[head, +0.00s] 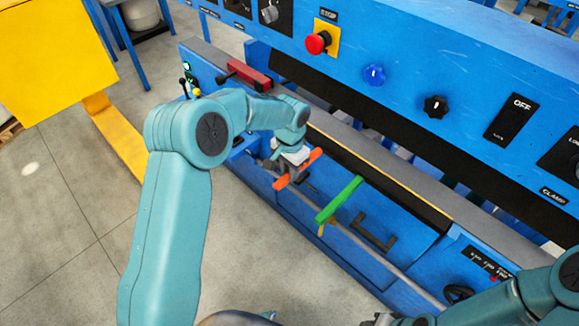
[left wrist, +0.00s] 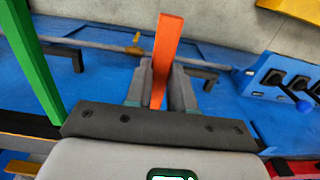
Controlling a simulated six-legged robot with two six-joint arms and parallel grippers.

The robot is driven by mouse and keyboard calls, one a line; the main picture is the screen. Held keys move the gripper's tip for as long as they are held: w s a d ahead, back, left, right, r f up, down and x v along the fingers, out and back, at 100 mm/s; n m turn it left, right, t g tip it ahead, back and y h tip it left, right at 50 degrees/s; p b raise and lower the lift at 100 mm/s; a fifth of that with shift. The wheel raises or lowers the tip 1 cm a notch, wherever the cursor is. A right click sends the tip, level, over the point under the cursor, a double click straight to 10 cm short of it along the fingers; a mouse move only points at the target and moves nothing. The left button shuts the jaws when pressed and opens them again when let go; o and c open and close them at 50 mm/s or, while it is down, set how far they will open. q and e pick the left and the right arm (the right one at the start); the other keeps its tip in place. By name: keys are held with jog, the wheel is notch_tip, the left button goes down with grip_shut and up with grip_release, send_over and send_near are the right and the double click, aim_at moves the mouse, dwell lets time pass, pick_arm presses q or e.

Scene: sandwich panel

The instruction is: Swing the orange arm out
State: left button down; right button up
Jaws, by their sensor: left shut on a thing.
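The orange arm (head: 312,157) is a short flat bar at the front of the blue panel machine. My left gripper (head: 291,167) is shut around its middle, and both ends stick out past the fingers. In the left wrist view the orange arm (left wrist: 165,45) stands upright in the picture between the two grey fingers (left wrist: 160,88). The bar's mount is hidden by the gripper. My right arm (head: 520,305) shows at the lower right; only a cut-off bit of its gripper (head: 400,320) shows at the bottom edge.
A green arm (head: 339,199) sticks out to the right of the orange one; it also shows in the left wrist view (left wrist: 33,65). A black handle (head: 374,232) and a red block (head: 249,76) are on the machine. Grey floor is open at left.

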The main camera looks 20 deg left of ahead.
pick_arm(q)
jog(key=shift+r, duration=0.2)
jog(key=c, duration=1)
grip_release()
jog(key=shift+o, duration=0.2)
notch_tip(320, 180, up, 16)
jog(key=shift+w, duration=0.15)
